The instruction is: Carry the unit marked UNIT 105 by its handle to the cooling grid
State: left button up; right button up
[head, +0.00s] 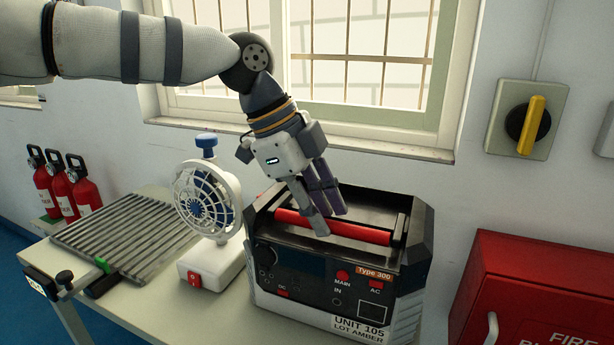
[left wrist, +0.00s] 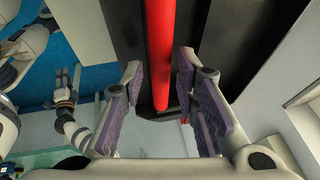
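The unit marked UNIT 105 (head: 310,285) is a black and grey box with a red bar handle (head: 360,232) along its top. It stands upright on the table, its label facing front. The cooling grid (head: 125,235) is a grey ribbed plate at the left of the table, with nothing on it. My left gripper (head: 329,220) points down at the handle. In the left wrist view, its purple-padded fingers are apart, with the red handle (left wrist: 160,55) running between them and gaps on both sides. My right gripper (left wrist: 64,85) shows small over the floor in that view; its finger state is unclear.
A white fan (head: 207,200) with a red-switched base stands between the grid and the unit. Several red extinguishers (head: 62,188) are behind the grid. A red fire box (head: 540,295) stands right of the unit. The window sill (head: 300,140) lies behind my left arm.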

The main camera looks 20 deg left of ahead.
pick_arm(q)
jog(key=shift+w+d+f, duration=0.15)
jog(key=shift+d+f, duration=0.1)
jog(key=shift+f, duration=0.25)
grip_shut()
jog(key=c, duration=0.6)
grip_release()
jog(key=shift+c, duration=0.3)
